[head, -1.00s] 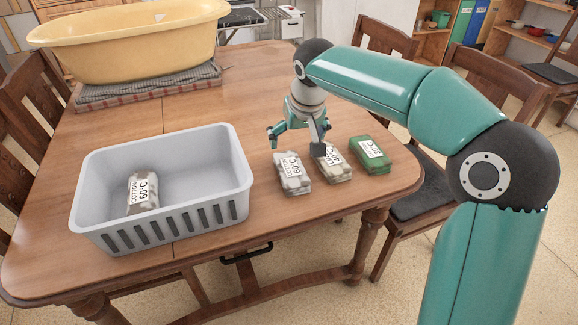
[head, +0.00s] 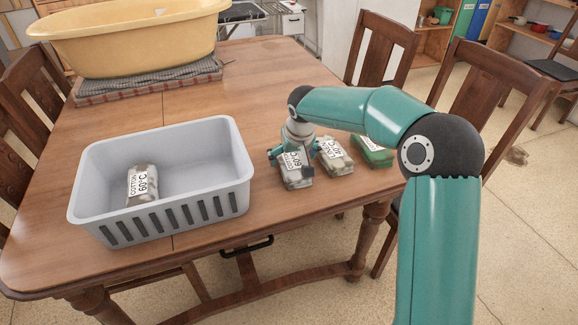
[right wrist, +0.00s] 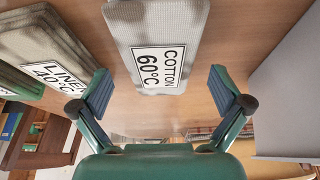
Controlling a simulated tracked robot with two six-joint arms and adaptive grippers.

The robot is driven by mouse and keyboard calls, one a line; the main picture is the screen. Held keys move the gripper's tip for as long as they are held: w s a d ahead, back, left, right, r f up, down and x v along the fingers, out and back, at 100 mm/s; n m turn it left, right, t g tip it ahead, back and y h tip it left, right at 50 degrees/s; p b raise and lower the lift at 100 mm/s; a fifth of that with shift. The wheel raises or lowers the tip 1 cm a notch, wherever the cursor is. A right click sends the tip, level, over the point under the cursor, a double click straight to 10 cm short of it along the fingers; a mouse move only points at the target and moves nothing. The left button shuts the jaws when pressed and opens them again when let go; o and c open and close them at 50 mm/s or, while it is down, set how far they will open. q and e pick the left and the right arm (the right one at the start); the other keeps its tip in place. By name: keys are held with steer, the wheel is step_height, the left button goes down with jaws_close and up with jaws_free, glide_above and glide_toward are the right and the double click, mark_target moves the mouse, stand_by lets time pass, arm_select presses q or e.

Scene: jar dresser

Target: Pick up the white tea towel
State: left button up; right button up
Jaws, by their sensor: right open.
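A folded white tea towel (head: 298,183) with a COTTON 60°C label lies on the table, right of the grey crate. It also shows between my fingers in the right wrist view (right wrist: 158,22). My right gripper (head: 292,157) is open and empty at this towel, with one finger to each side. In the right wrist view the fingers (right wrist: 158,88) stand apart from the towel's edges, and the towel is not gripped. My arm hides part of the towel in the head view. My left gripper is not in view.
A beige LINEN 40°C towel (head: 338,160) lies close right of the white one, then a green towel (head: 373,153) near the table edge. The grey crate (head: 213,194) holds another COTTON 60°C towel (head: 142,184). A yellow tub (head: 130,45) stands behind.

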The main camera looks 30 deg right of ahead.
steer(key=shift+x, duration=1.35)
steer(key=c, duration=1.2)
steer(key=shift+r, duration=0.15)
